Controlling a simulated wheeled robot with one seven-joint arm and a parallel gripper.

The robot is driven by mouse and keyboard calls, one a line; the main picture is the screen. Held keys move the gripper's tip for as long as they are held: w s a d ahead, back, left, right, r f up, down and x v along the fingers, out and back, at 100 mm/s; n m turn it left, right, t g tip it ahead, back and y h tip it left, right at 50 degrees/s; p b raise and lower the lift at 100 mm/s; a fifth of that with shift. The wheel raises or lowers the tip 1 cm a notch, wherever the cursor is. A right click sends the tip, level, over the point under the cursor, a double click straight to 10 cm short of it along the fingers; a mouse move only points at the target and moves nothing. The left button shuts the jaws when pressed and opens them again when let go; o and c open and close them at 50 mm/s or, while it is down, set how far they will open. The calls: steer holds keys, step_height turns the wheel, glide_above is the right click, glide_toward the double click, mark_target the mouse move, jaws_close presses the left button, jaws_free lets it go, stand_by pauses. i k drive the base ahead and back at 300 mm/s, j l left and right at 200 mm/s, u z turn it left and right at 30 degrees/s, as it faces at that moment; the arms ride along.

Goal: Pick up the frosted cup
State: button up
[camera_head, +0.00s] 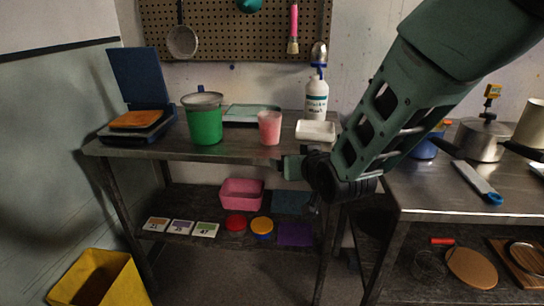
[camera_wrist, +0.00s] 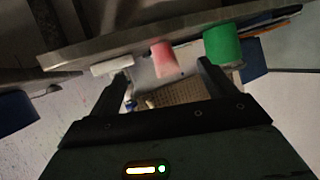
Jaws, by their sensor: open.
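The frosted cup (camera_head: 269,128) is pinkish and stands upright near the front edge of the left metal table (camera_head: 170,152). In the wrist view the cup (camera_wrist: 165,60) appears upside down, between and beyond my two fingers. My gripper (camera_head: 284,168) is at the front of the table, below and slightly right of the cup, apart from it. Its fingers (camera_wrist: 162,76) are open with nothing between them. In the head view my wrist and arm hide part of the table's right end.
A green bucket (camera_head: 204,122) stands left of the cup. A blue case (camera_head: 140,80) is at the far left. The right table (camera_head: 440,190) holds a pot (camera_head: 481,138).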

mark_target(270, 121)
steer(key=i+j, duration=0.2)
steer(key=i, duration=0.2)
steer(key=i+j, duration=0.15)
steer(key=i, duration=0.3)
